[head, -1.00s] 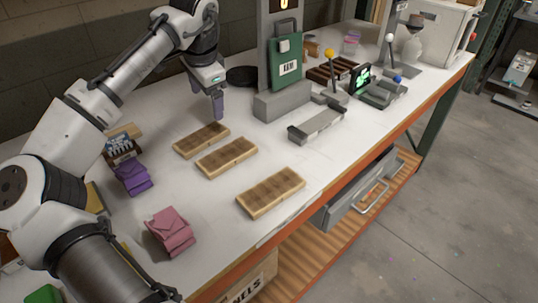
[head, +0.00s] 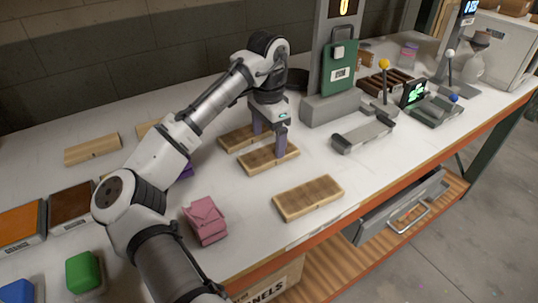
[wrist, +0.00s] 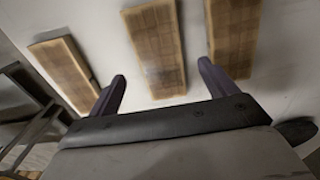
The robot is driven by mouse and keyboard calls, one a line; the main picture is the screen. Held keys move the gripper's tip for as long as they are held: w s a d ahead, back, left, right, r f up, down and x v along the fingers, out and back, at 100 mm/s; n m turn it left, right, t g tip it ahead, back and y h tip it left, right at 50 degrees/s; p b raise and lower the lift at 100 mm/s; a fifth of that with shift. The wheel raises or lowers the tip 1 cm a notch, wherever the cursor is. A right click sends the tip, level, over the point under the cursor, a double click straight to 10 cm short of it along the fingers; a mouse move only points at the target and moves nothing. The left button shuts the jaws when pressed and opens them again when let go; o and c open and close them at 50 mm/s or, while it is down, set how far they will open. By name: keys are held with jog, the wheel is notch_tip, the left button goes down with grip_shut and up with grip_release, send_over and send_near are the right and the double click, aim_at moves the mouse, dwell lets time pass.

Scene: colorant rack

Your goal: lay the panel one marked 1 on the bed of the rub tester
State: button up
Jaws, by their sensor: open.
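Three wooden panels with brown grid faces lie on the white bench: a back panel (head: 238,137), a middle panel (head: 258,160) and a front panel (head: 308,197). No number can be read on any of them. My gripper (head: 268,146) is open and empty, pointing down over the middle panel. In the wrist view, the middle panel (wrist: 155,47) lies ahead between the two fingers of my gripper (wrist: 162,80); the front panel (wrist: 63,72) is at left and the back panel (wrist: 233,35) at right, partly behind a finger. A low grey bed (head: 363,135) stands right of the panels.
A grey post machine with a green plate (head: 339,75) stands behind the bed. A lever with a yellow knob (head: 384,64) and a small device with a green screen (head: 414,93) are further right. Pink folded cloth (head: 205,220) lies at the front.

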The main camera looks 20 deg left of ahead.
aim_at(269, 153)
notch_tip(269, 153, down, 4)
jog(key=shift+f+p, duration=0.1)
jog(key=shift+p, duration=0.3)
jog(key=shift+c, duration=0.5)
jog(key=shift+w, duration=0.1)
jog(key=c, duration=1.1)
